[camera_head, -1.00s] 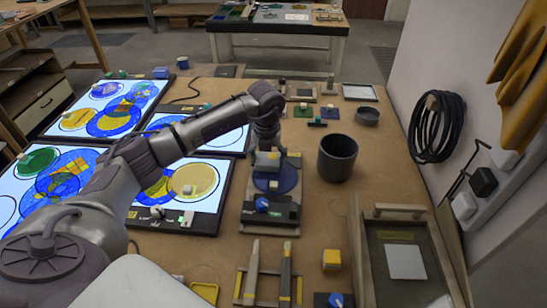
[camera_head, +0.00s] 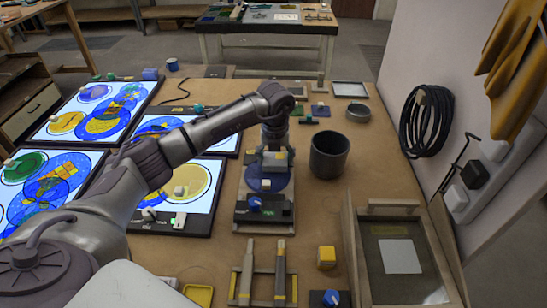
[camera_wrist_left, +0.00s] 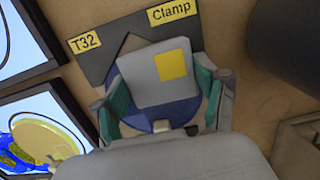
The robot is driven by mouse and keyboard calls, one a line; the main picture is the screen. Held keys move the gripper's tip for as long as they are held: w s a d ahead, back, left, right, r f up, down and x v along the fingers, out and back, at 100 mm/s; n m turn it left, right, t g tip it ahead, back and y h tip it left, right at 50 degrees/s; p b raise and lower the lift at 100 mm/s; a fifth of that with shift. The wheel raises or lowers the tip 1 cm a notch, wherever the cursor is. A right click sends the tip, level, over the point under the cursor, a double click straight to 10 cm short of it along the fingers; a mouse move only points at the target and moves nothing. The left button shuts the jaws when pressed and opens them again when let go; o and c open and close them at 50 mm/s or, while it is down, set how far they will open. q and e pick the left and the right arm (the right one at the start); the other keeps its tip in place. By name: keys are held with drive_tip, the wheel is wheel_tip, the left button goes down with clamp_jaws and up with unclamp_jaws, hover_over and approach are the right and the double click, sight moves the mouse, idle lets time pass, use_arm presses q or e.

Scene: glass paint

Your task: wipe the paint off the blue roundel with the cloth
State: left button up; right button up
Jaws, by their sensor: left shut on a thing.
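The blue roundel (camera_head: 282,181) lies flat on a dark stand with a blue knob (camera_head: 254,204). My left gripper (camera_head: 275,160) comes down over the far part of the roundel. In the left wrist view its green-padded fingers (camera_wrist_left: 160,98) are shut on a grey block-like cloth (camera_wrist_left: 142,78) with a yellow patch. The cloth covers part of the roundel, whose blue edge (camera_wrist_left: 140,118) shows below it. I cannot tell whether the cloth touches the glass, and no paint is clearly visible. My right gripper is not in view.
A dark pot (camera_head: 329,156) stands close right of the stand. Lit panels with coloured glass (camera_head: 186,187) lie to the left. A rack of tools (camera_head: 262,272), a yellow block (camera_head: 326,257) and a framed tray (camera_head: 400,256) are nearer. Bare bench shows between them.

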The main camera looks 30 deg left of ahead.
use_arm(q)
drive_tip(key=shift+r+p, duration=1.7)
drive_tip(key=shift+r, duration=0.8)
drive_tip(key=shift+f, duration=0.1)
